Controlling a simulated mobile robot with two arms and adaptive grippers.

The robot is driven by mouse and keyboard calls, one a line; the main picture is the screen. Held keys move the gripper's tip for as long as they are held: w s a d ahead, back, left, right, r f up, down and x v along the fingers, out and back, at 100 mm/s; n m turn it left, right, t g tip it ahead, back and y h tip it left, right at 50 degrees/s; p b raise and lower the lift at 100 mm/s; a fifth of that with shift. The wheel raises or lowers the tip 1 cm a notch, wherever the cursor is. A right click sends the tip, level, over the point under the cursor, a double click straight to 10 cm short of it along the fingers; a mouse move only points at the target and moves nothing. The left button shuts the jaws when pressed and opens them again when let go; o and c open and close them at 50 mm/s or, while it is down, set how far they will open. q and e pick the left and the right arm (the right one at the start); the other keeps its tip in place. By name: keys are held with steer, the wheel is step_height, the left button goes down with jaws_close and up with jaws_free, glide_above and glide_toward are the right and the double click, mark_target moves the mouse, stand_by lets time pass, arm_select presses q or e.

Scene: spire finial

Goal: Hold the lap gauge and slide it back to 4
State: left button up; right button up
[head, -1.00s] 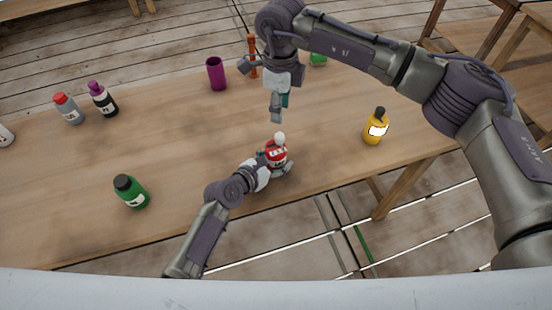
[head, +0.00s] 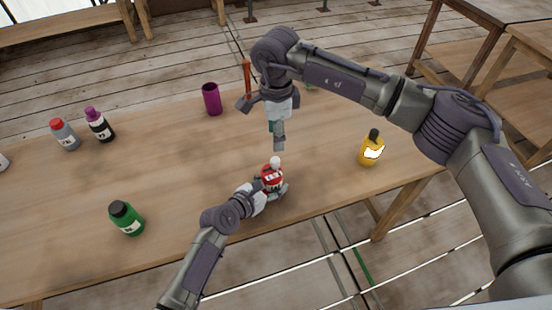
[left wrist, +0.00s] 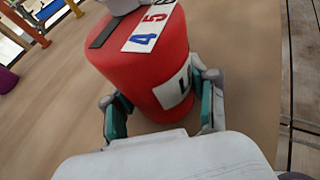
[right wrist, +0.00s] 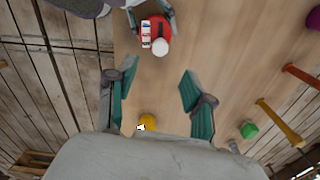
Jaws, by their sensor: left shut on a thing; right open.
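The lap gauge (head: 268,181) is a red cylinder upright on the wooden table near its front edge. It has a white round knob (head: 276,162) on top. In the left wrist view its red body (left wrist: 150,60) shows a dark slot beside a number strip with 4, 5 and a partly cut-off figure. The slider's exact position is cut off there. My left gripper (left wrist: 163,110) is shut around the gauge's body, low down. My right gripper (head: 262,122) is open and empty above and behind the gauge. In the right wrist view the gauge (right wrist: 160,28) lies beyond its spread fingers.
A yellow bottle (head: 371,150) stands to the right and a green bottle (head: 127,219) to the left. A purple cup (head: 212,99) and an orange post (head: 247,78) stand behind. Grey (head: 66,136) and black (head: 99,125) bottles are at the left. Table around the gauge is clear.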

mark_target(276, 159)
step_height(276, 159, down, 10)
steer(key=shift+r, duration=0.1)
stand_by(0.4)
jaws_close()
